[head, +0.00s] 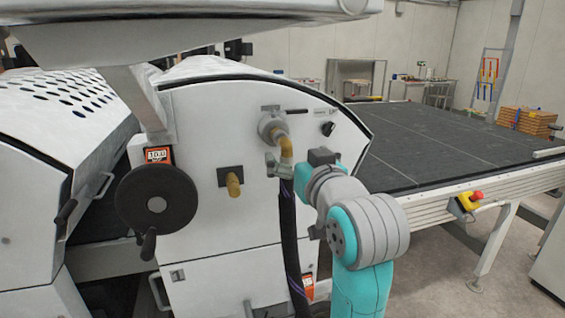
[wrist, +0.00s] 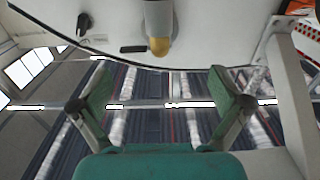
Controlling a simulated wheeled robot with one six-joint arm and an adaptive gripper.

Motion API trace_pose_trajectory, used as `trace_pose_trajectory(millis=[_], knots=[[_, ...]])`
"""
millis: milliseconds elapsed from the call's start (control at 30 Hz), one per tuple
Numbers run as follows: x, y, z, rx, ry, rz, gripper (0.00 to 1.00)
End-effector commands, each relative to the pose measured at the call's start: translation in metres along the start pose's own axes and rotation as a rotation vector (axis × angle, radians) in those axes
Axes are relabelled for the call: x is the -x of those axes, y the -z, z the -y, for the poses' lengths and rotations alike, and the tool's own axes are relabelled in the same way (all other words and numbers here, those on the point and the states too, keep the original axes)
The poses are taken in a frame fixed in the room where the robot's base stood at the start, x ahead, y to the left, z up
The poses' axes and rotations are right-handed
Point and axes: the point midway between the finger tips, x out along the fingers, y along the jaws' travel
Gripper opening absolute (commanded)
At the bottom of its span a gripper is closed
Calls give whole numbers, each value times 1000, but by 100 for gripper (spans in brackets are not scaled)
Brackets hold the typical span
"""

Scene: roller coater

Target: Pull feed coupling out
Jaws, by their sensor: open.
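The feed coupling (head: 271,127) is a round grey fitting on the white machine panel, with a brass elbow (head: 285,147) bending down to a dark hose (head: 290,230). In the wrist view a grey fitting with a brass end (wrist: 159,46) shows at the top middle, beyond the finger gap. My gripper (head: 279,168) is beside and just below the elbow in the head view. In the wrist view my gripper (wrist: 167,95) has its two green-padded fingers wide apart with nothing held between them. Whether the fingers straddle the elbow or hose cannot be told.
A brass stub (head: 233,184) sticks out left of the hose. A black handwheel (head: 156,203) stands farther left. A black knob (head: 327,129) sits right of the coupling. A dark conveyor table (head: 430,145) with an emergency stop (head: 471,200) lies to the right.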

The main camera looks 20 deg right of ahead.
Motion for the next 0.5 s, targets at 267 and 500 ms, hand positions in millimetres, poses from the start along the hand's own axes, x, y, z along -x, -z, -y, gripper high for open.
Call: trace_pose_trajectory(millis=[267,500], knots=[[0,0,0,0,0,0,100],[-10,0,0,0,0,0,100]])
